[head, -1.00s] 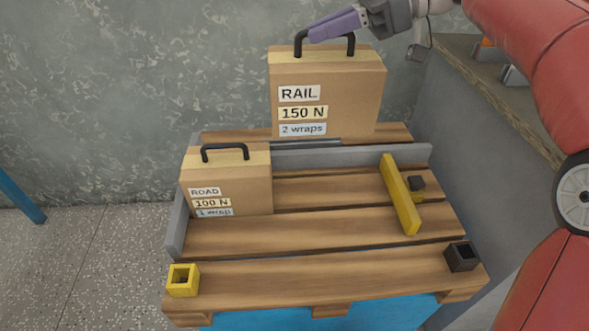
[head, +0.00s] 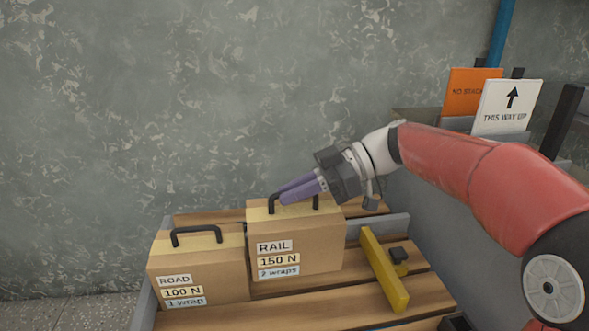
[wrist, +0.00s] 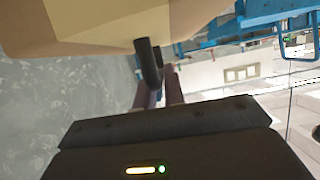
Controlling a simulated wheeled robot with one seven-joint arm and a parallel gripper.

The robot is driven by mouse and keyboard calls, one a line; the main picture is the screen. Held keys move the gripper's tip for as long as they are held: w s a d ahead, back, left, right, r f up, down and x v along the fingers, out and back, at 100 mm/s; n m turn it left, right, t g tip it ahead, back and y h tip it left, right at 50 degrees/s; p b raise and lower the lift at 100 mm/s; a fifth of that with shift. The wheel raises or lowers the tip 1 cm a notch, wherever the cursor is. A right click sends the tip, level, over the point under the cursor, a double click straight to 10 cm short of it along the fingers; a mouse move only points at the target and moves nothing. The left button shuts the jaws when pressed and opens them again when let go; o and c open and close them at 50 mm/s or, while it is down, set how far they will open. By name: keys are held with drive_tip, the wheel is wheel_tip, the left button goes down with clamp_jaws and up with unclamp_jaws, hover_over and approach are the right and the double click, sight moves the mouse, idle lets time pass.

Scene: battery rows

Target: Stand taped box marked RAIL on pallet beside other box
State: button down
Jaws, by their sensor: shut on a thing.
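The RAIL box (head: 310,245) is a tan carton with a pale tape band, a black handle and labels reading RAIL, 150 N and 2 wraps. It is upright, just right of the ROAD box (head: 200,270) on the pallet (head: 290,304). I cannot tell whether its base touches the boards. My gripper (head: 300,191), with purple fingers, is shut on the RAIL box's handle. In the wrist view the handle (wrist: 149,62) shows at the fingers, with the carton (wrist: 90,25) beyond. The ROAD box stands upright at the pallet's left.
A yellow bar (head: 384,268) with a black knob lies right of the RAIL box. A grey rail (head: 390,225) runs along the pallet's back. An orange sign (head: 468,88) and a white THIS WAY UP sign (head: 507,107) stand at right. A mottled wall is behind.

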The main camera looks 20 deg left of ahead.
sight(307, 209)
drive_tip(key=shift+f+b, duration=0.35)
drive_tip(key=shift+f, duration=2.25)
drive_tip(key=c, duration=1.5)
unclamp_jaws()
drive_tip(key=shift+f, duration=0.1)
